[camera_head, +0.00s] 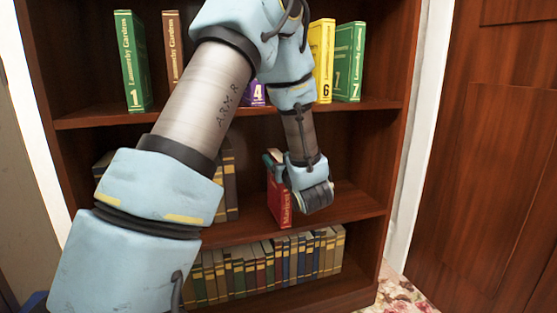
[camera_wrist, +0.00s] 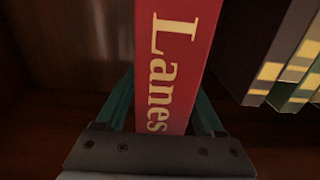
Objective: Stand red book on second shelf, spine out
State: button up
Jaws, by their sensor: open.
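The red book (camera_head: 279,203) stands upright on the middle visible shelf (camera_head: 345,205) of the dark wooden bookcase, with its lettered spine facing out. In the wrist view, the red spine (camera_wrist: 176,60) with cream letters "Lanes" fills the middle. My gripper (camera_wrist: 164,98) is open, with one teal finger on each side of the book near its spine. Whether the fingers touch the covers is unclear. In the head view, my gripper (camera_head: 274,160) is at the upper part of the book, partly hidden by my wrist.
Dark books with gold bands (camera_head: 231,185) stand left of the red book, partly behind my arm. Numbered volumes, including a green one (camera_head: 132,62) and a yellow one (camera_head: 322,60), stand above. A book row (camera_head: 270,265) fills the shelf below. Shelf space right of my wrist is clear.

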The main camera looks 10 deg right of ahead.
jog(key=s+d+p, duration=0.1)
jog(key=s, duration=1.1)
jog(key=shift+d+p, duration=0.25)
jog(key=shift+p, duration=0.05)
